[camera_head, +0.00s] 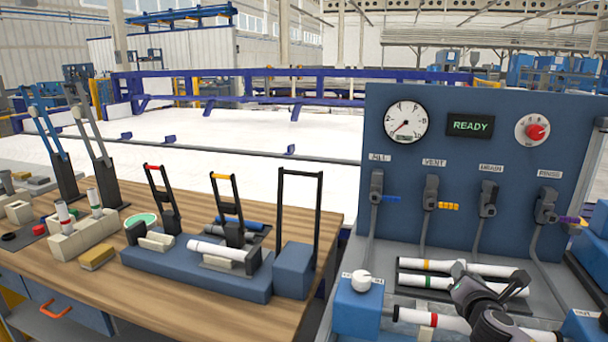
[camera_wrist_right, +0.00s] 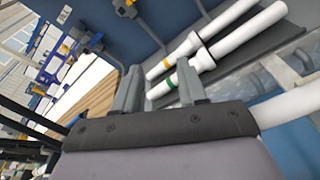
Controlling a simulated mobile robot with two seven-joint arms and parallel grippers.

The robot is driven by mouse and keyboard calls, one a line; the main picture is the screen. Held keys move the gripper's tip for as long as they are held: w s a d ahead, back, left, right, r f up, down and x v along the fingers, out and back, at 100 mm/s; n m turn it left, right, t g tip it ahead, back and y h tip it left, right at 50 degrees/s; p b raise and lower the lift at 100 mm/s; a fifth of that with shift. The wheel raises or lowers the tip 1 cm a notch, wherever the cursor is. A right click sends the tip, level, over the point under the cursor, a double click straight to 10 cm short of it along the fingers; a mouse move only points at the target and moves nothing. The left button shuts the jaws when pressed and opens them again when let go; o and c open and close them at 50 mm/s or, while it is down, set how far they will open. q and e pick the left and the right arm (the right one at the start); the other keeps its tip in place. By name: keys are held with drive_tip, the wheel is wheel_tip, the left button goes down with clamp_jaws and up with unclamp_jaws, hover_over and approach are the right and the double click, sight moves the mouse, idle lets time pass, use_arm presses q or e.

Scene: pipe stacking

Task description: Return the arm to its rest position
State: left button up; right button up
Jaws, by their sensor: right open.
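My right gripper (camera_head: 488,280) is at the lower right in the head view, over the rack of white pipes. In the right wrist view its two fingers (camera_wrist_right: 160,84) stand apart, with nothing visibly clamped between them. A white pipe with an orange band (camera_head: 430,265) and one with a green band (camera_head: 438,283) lie just behind the gripper. A pipe with a red band (camera_head: 413,317) lies in front, partly hidden by my arm. The end of the green-banded pipe (camera_wrist_right: 162,89) shows between the fingers; contact cannot be told. My left gripper is not in view.
A blue panel (camera_head: 465,190) with a gauge, a READY display and several valve levers rises behind the pipes. A blue box with a white knob (camera_head: 359,300) stands left of them. The wooden bench (camera_head: 140,300) at left holds clamps and a pipe fixture (camera_head: 195,275).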

drive_tip(key=s+a+f+m+g+y, duration=0.1)
drive_tip(key=s+a+f+m+g, duration=0.1)
drive_tip(key=s+a+f+m, duration=0.35)
drive_tip(key=s+a+f+m+g, duration=0.2)
drive_tip(key=s+f+m, duration=0.1)
drive_tip(key=s, duration=0.5)
drive_tip(key=s+a+f+m+g+y, duration=0.1)
drive_tip(key=s+a+f+m+g, duration=0.1)
drive_tip(key=s+a+f+m, duration=0.4)
drive_tip(key=s+r+m+g+y, duration=0.25)
drive_tip(key=s+m+g, duration=0.6)
drive_tip(key=s, duration=1.35)
drive_tip(key=w+a+f+m+t+y, duration=0.1)
drive_tip(key=w+a+f+t+y, duration=0.1)
drive_tip(key=w+f+t, duration=0.4)
drive_tip(key=shift+f+m+t, duration=0.3)
drive_tip(key=shift+f+t, duration=1.35)
drive_tip(key=shift+t, duration=0.1)
drive_tip(key=shift+w, duration=0.1)
